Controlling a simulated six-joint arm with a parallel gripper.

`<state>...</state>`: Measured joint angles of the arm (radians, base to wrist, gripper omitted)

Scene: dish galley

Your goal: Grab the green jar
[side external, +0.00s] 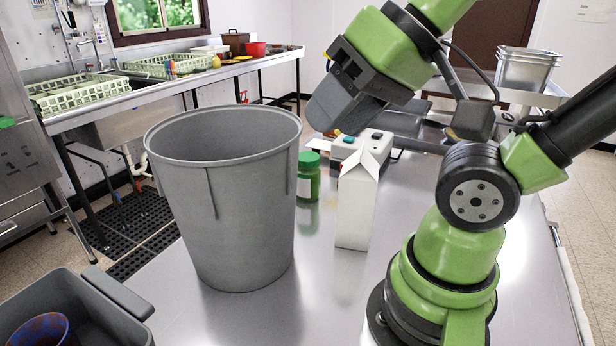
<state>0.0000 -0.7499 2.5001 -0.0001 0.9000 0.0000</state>
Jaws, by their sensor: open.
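The green jar (309,178) stands upright on the metal table, with a green lid and a white label. It is just right of a large grey bin, which hides part of its left side. My gripper (322,112) is above and slightly right of the jar, tilted down to the left, apart from it. The gripper is open, and I see nothing held in it.
The tall grey bin (228,215) and the white carton (357,205) crowd the jar on both sides. A white device with coloured buttons (378,146) lies behind the carton. A dark grey tub (118,292) sits at the front left. The table (318,300) is bare in front of the carton.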

